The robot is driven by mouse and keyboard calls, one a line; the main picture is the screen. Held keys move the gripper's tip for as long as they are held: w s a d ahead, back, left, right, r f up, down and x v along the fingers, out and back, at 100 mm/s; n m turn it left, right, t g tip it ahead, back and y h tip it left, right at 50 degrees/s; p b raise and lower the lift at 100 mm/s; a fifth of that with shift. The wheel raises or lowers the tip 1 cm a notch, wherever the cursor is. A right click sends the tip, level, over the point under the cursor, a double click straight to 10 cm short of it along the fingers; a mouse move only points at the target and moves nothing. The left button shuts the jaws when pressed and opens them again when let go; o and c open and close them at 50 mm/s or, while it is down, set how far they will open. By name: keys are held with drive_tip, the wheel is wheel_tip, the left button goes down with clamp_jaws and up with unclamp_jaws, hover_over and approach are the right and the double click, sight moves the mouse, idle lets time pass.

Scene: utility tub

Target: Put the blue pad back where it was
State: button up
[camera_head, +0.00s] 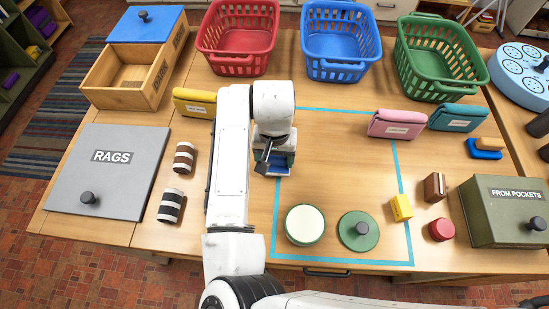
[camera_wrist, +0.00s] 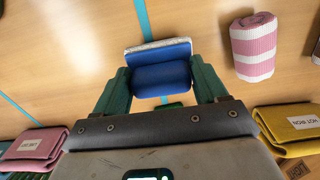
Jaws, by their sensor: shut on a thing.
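My gripper (camera_head: 272,162) is shut on a blue pad (camera_wrist: 161,76), with one dark green finger on each side of it. The pad has a pale grey-white edge along its far side in the wrist view. In the head view only a bit of the held pad (camera_head: 283,160) shows beneath my gripper, near the upper left of the teal tape outline (camera_head: 340,262). I cannot tell whether it touches the table. Another blue pad (camera_head: 483,154) lies at the right with a tan block (camera_head: 490,143) on it.
Round green-rimmed items (camera_head: 304,225) and a yellow block (camera_head: 402,208) lie near the front. A pink pouch (camera_head: 397,124) and yellow pouch (camera_head: 194,103) lie behind. A pink-striped roll (camera_wrist: 253,47) is close to my gripper in the wrist view. The taped area's middle is clear.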

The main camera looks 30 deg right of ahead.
sight(274, 157)
drive_tip(key=shift+f, duration=0.95)
drive_tip(key=shift+f, duration=0.1)
drive_tip(key=o, duration=1)
wheel_tip(274, 157, up, 12)
drive_tip(key=shift+r+b, duration=0.15)
drive_tip(key=shift+b, duration=0.75)
